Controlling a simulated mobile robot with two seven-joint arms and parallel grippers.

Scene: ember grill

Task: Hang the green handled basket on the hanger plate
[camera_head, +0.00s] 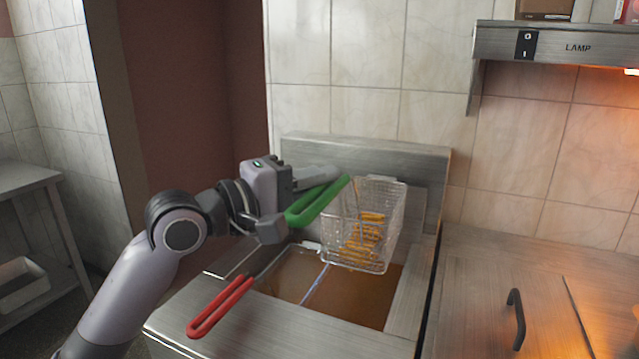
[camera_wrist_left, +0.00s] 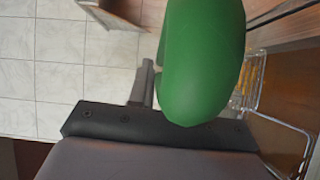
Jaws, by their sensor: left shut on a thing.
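The green handled basket (camera_head: 386,231) is a wire mesh basket with yellow-orange food inside. It hangs in the air above the brown oil of the fryer (camera_head: 172,322). My left gripper (camera_head: 292,202) is shut on its green handle (camera_head: 318,201), to the left of the basket. The green handle (camera_wrist_left: 203,60) fills the middle of the left wrist view, with part of the wire basket at its right. The hanger plate (camera_head: 432,175) appears to be the upright metal back panel behind the basket; its hooks cannot be made out. My right gripper is out of view.
A red-handled basket (camera_head: 220,307) sits in the left part of the fryer, its handle sticking out toward the front left. A lamp shelf (camera_head: 560,45) juts from the tiled wall at upper right. A metal counter with a black handle (camera_head: 515,318) is at right.

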